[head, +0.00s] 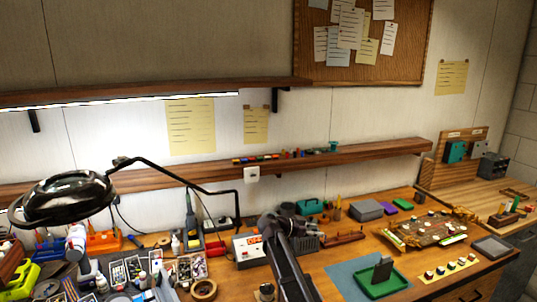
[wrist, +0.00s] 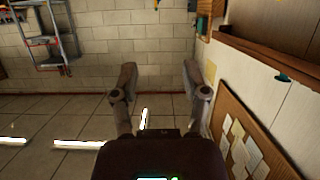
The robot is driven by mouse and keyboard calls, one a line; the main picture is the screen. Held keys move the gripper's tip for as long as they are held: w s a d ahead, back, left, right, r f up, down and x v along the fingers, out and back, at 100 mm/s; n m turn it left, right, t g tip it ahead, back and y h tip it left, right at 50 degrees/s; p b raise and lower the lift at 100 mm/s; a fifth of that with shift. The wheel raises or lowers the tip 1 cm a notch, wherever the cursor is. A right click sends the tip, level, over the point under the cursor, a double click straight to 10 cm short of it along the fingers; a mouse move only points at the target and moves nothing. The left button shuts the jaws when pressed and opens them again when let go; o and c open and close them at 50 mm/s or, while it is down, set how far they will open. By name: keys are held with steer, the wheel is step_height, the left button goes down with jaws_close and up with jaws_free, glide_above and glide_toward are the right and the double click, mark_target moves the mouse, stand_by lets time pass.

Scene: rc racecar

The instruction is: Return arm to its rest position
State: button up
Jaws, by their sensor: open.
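My arm rises from the bottom of the head view, in front of the workbench (head: 340,262). Its dark gripper end (head: 274,222) is near a small white box with a red-marked front, and part of the gripper is hard to make out there. In the wrist view my gripper (wrist: 158,82) has its two fingers spread wide apart with nothing between them. Beyond the fingers are only a pale brick wall (wrist: 150,45) and a tiled surface with bright strips.
A black magnifier lamp (head: 65,198) on a bent arm stands at the left. A green tray (head: 382,284) lies on a blue mat right of my arm. Small parts crowd the bench's left. A wooden shelf (head: 350,154) runs along the wall, below a corkboard (head: 400,68).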

steer(key=s+d+f+n+g+y, duration=0.35)
steer(key=s+f+n+y, duration=0.25)
steer(key=s+f, duration=0.45)
steer(key=s+a+f+n+y, duration=0.25)
steer(key=s+n+y, duration=0.55)
steer(key=s, duration=0.7)
step_height(320, 180, down, 10)
steer(key=s+b, duration=0.2)
steer(key=b, duration=0.8)
steer(key=shift+s+a+r+g, duration=0.15)
steer(key=shift+s+a+g, duration=0.15)
steer(key=shift+a+g, duration=0.15)
stand_by(0.5)
